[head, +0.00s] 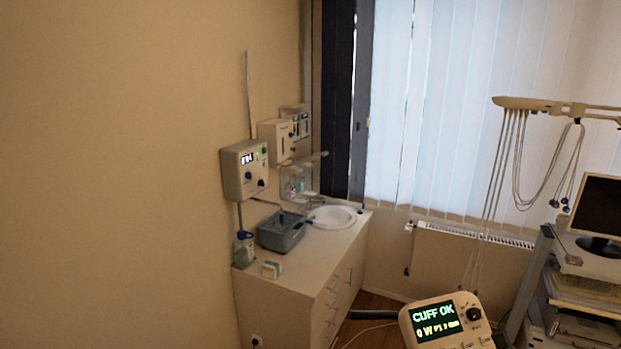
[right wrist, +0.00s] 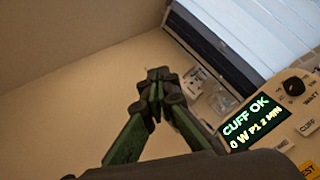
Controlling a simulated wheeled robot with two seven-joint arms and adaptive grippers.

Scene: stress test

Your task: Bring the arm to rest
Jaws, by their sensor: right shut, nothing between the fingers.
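My right gripper (right wrist: 158,76) shows in the right wrist view, with dark and green fingers. Its fingertips meet, and nothing is between them. It points toward the wall and the window corner. A beige control panel (head: 484,338) with a lit green-on-black display (head: 436,320) stands at the bottom of the head view. The display reads "CUFF OK" and also shows to the right of the gripper in the right wrist view (right wrist: 252,122). I cannot make out my right gripper clearly in the head view. My left gripper is not in view.
A cart with a monitor (head: 598,212) and a cable arm (head: 545,104) are at right.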

